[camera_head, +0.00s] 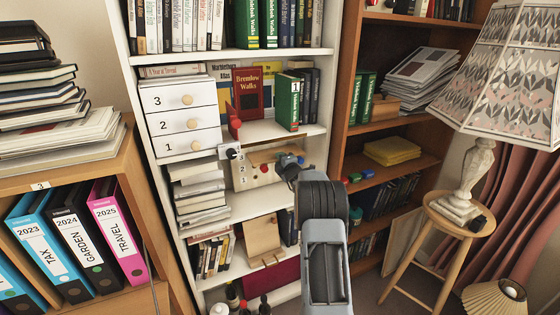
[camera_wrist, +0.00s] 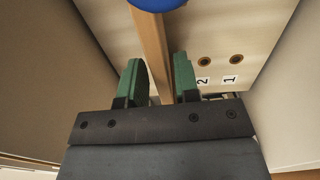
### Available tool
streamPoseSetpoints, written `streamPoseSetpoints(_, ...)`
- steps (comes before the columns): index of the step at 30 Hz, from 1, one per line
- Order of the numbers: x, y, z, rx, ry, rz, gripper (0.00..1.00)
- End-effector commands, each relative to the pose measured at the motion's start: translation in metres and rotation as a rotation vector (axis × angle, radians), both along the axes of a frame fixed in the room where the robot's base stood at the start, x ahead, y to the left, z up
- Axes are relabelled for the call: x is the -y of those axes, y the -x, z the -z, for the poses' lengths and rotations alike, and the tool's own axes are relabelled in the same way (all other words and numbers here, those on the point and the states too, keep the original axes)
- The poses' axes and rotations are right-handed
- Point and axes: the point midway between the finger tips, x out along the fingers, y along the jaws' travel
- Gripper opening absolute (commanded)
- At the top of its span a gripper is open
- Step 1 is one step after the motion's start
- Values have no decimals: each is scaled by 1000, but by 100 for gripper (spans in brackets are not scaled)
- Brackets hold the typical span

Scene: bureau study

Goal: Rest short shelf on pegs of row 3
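A pale wooden board (camera_wrist: 225,25) with two ringed holes marked 2 and 1 fills the back of the wrist view. In the wrist view my gripper (camera_wrist: 158,75) has two green fingers standing apart. A narrow wooden strip (camera_wrist: 151,40) runs between them, nearer the right finger, with a small gap on the left. I cannot tell whether this strip is the short shelf. A blue rounded thing (camera_wrist: 157,3) is cut off at the top. In the head view my gripper (camera_head: 286,166) is in front of the wooden unit (camera_head: 255,178) marked 2, which carries a red peg (camera_head: 264,168).
The unit stands inside a white bookcase (camera_head: 325,90), with drawers (camera_head: 205,100) and stacked papers (camera_head: 200,193) to its left. Red, green and blue pieces (camera_head: 355,177) show at the brown bookcase's edge. A lamp (camera_head: 470,185) stands on a stool at right.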

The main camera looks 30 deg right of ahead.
Motion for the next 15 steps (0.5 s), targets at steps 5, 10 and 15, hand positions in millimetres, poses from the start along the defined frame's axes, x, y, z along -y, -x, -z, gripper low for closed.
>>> streamPoseSetpoints(5, -1, 8, 0, 2, 1, 0, 29)
streamPoseSetpoints(10, -2, 15, 0, 2, 1, 0, 29)
streamPoseSetpoints(15, -3, 22, -1, 2, 0, 0, 29)
